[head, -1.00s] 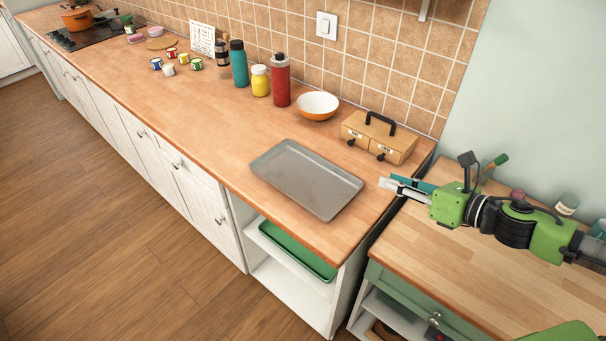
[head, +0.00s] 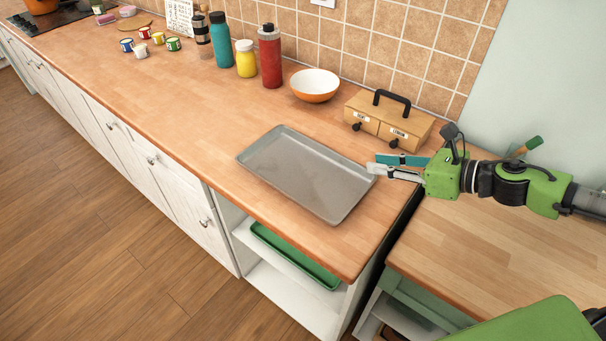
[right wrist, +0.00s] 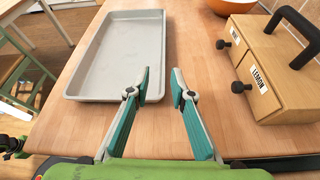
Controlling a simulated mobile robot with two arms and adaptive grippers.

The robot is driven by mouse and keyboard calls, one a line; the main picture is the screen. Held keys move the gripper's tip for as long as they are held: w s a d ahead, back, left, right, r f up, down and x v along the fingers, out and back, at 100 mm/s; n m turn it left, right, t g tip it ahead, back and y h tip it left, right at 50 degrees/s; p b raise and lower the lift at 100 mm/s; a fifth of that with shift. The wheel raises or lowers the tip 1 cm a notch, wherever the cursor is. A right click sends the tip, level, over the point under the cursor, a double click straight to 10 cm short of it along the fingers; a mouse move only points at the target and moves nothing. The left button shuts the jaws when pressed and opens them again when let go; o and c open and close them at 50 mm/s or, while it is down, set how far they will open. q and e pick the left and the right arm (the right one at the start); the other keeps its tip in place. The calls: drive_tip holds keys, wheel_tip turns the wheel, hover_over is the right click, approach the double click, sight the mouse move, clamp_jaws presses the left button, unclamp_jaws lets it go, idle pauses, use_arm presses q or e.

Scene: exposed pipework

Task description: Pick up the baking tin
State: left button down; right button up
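The baking tin (head: 305,178) is a grey, shallow rectangular tray lying flat on the wooden counter in the head view. It also shows in the right wrist view (right wrist: 120,50), ahead and to the left of the fingers. My right gripper (head: 372,164) is beside the tin's right end in the head view. My left gripper is not in view.
A wooden drawer box (head: 390,122) with a black handle stands right behind the tin. An orange-and-white bowl (head: 315,85), red bottle (head: 270,57) and yellow jar (head: 246,60) stand along the wall. A green tray (head: 295,256) lies on the shelf below. Counter left of the tin is clear.

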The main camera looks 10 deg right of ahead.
sight(336, 155)
drive_tip(key=shift+w+a+f+b, duration=0.1)
drive_tip(key=shift+a+b, duration=0.2)
drive_tip(key=shift+b, duration=0.2)
drive_tip(key=shift+w+a+f+b, duration=0.3)
drive_tip(key=shift+w+b, duration=0.3)
drive_tip(key=shift+b, duration=0.2)
drive_tip(key=shift+w+a, duration=0.1)
drive_tip(key=shift+w, duration=0.05)
drive_tip(key=shift+w+r+p, duration=0.2)
drive_tip(key=shift+r+p, duration=0.05)
drive_tip(key=shift+p, duration=0.35)
drive_tip(key=shift+w+a+f+p, duration=0.1)
drive_tip(key=shift+w+a+p, duration=0.1)
drive_tip(key=shift+p, duration=0.1)
drive_tip(key=p+x, duration=0.2)
drive_tip(key=x, duration=0.2)
drive_tip(key=shift+w+a+f+p, duration=0.2)
drive_tip(key=shift+a+f+p, duration=0.1)
drive_tip(key=shift+p, duration=0.1)
drive_tip(key=shift+w+a, duration=0.1)
drive_tip(key=shift+w, duration=0.15)
drive_tip(key=p+x, duration=0.2)
drive_tip(key=x, duration=0.2)
drive_tip(key=shift+w, duration=0.3)
drive_tip(key=shift+w+f, duration=0.1)
drive_tip(key=shift+f, duration=0.05)
clamp_jaws()
